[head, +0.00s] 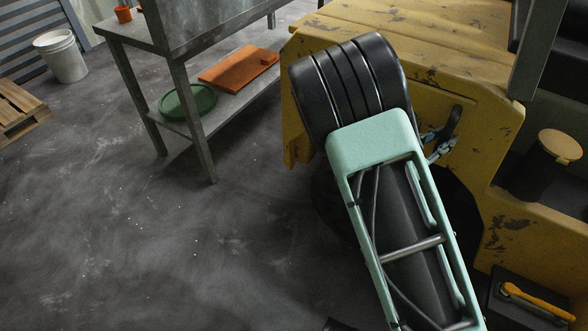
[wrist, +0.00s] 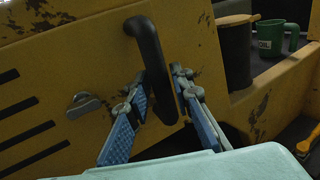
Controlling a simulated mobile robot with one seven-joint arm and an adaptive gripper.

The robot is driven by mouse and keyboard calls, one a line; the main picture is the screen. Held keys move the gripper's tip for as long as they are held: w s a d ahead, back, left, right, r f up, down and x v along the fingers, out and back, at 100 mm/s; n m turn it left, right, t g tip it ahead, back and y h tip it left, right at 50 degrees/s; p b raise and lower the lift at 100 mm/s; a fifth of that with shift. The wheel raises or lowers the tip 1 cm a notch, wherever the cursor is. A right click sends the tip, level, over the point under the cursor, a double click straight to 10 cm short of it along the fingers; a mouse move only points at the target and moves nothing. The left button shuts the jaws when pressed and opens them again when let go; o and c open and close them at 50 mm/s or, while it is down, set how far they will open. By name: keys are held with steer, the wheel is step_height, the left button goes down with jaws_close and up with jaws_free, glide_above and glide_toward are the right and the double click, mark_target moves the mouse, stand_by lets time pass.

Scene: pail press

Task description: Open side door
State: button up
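The side door is a worn yellow panel (head: 410,95) on the yellow machine; its face fills much of the wrist view (wrist: 105,62). A black bar handle (wrist: 150,48) stands out from it, running down and slightly right. The handle also shows in the head view (head: 455,117). My gripper (wrist: 161,84) is open, with one blue-padded finger on each side of the handle's lower part. I cannot tell whether either finger touches it. In the head view my gripper (head: 437,142) is partly hidden behind my arm. The door looks closed.
A grey metal latch (wrist: 83,104) sits on the panel left of the handle. A black canister with a yellow lid (head: 543,165) and an orange-handled tool (head: 537,300) lie to the right. A metal table (head: 205,112) stands left of the machine.

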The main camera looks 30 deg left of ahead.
jaws_close()
steer(key=d+p+v, duration=0.1)
steer(key=p+v, duration=0.1)
steer(key=v, duration=0.6)
steer(key=shift+s, duration=0.4)
steer(key=p+v, duration=0.1)
steer(key=v, duration=0.7)
steer(key=shift+a, duration=0.4)
steer(key=s+a, duration=0.5)
steer(key=a, duration=0.1)
steer(key=shift+s+p, duration=0.3)
steer(key=shift+p, duration=0.05)
steer(key=shift+r, duration=0.15)
